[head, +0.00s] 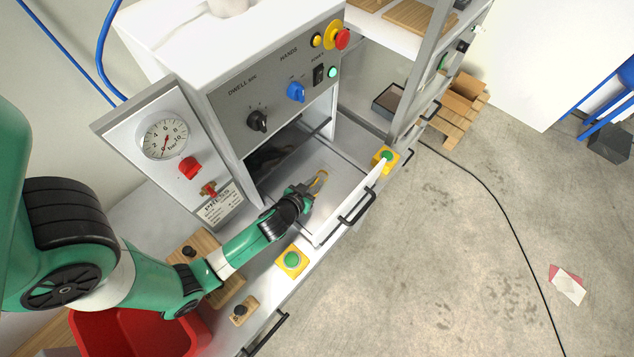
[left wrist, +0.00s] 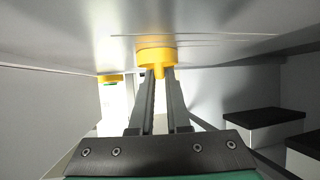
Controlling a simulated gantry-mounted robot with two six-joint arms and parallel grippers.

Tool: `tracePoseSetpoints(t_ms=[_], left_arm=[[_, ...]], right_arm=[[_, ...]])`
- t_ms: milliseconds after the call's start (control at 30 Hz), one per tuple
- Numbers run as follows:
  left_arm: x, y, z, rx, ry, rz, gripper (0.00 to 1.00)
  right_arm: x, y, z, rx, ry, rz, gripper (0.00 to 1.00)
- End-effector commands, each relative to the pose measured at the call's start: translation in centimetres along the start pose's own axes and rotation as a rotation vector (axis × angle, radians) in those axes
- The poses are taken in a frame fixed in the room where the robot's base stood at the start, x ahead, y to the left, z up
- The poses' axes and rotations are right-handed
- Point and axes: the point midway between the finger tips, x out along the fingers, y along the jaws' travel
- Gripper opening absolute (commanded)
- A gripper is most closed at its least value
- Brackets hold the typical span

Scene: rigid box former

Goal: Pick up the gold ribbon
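The gold ribbon (head: 321,178) shows as a small gold loop in the open drawer-like tray (head: 345,182) of the white machine. In the left wrist view, the ribbon (left wrist: 156,55) is a yellow band by a pale metal surface, with a short tab between my fingertips. My left gripper (head: 311,187) reaches into the tray from the left; in its wrist view, the fingers (left wrist: 160,75) are close together with the tab between them and look shut on it. The fingers partly hide the ribbon. My right gripper is not in view.
The machine's control panel (head: 275,95) stands above the tray, and a gauge panel (head: 165,150) stands to its left. Green push buttons in yellow housings sit at the front (head: 292,260) and right (head: 386,158). A black handle (head: 357,207) juts from the tray front. A red bin (head: 140,333) is lower left.

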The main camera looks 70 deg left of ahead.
Motion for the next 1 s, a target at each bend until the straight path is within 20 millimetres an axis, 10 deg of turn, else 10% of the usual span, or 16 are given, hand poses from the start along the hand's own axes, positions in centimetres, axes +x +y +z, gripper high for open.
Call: tracePoseSetpoints(t_ms=[567,800,1000], left_arm=[[-0.2,0.0,-0.4,0.000,0.001,0.000,0.00],[-1.9,0.2,-3.4,0.000,0.003,0.003,0.00],[-5.4,4.7,-7.2,0.003,0.006,0.011,0.00]], right_arm=[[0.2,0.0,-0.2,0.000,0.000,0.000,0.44],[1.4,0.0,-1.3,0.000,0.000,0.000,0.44],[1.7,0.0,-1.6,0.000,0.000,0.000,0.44]])
